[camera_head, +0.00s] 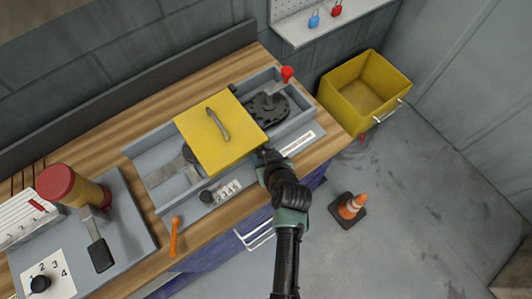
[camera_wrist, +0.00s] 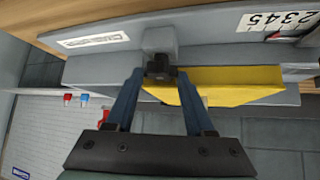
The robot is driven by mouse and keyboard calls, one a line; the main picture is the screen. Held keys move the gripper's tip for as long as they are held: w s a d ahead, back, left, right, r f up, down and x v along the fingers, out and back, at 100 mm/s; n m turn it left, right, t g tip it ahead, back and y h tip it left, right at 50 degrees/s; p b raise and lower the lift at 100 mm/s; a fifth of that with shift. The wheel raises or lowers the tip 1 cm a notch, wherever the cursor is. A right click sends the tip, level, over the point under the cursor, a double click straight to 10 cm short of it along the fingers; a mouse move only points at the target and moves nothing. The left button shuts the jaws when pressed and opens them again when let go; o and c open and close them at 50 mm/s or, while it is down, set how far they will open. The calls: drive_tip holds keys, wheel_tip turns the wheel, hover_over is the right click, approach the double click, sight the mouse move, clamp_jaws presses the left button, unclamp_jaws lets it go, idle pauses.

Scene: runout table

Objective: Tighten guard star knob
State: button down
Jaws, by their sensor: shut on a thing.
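The yellow guard (camera_head: 195,135) lies over the middle of the grey machine bed, with a grey handle on its top. It also shows edge-on in the wrist view (camera_wrist: 235,88). The black star knob (camera_wrist: 158,66) sits at the end of a grey block beside the guard's edge in the wrist view. My gripper (camera_wrist: 160,78) is shut on the star knob, with one blue finger on each side of it. In the head view my gripper (camera_head: 266,156) is at the guard's front right corner and hides most of the knob.
A red-tipped lever (camera_head: 287,73) stands at the right of the bed. A black dial (camera_head: 206,196) and an orange-handled tool (camera_head: 174,236) are at the front. A yellow bin (camera_head: 341,101) and a traffic cone (camera_head: 351,206) stand to the right.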

drive_tip(key=shift+c, duration=1.4)
unclamp_jaws()
drive_tip(key=b+v, duration=0.1)
drive_tip(key=v, duration=1.2)
drive_tip(key=shift+b, duration=0.4)
drive_tip(key=shift+w, duration=0.1)
drive_tip(key=w+a+r+m+t+b, duration=0.1)
drive_tip(key=w+r+t, duration=0.25)
drive_tip(key=r, duration=0.65)
drive_tip(key=w+a+r+t+h+b, duration=0.1)
drive_tip(key=w+r+t, duration=0.3)
drive_tip(key=r, duration=0.7)
drive_tip(key=w+a+r+m+t, duration=0.1)
drive_tip(key=w+r+t, duration=0.3)
drive_tip(key=r, duration=0.6)
drive_tip(key=s+r+t+h+b, duration=0.1)
drive_tip(key=s+r+t, duration=0.2)
drive_tip(key=r, duration=1)
drive_tip(key=s+r+m+t+b, duration=0.1)
drive_tip(key=s+r+t, duration=0.3)
drive_tip(key=r, duration=0.9)
drive_tip(key=s, duration=0.2)
drive_tip(key=shift+s+d+m+h, duration=0.3)
drive_tip(key=shift+s+h, duration=0.1)
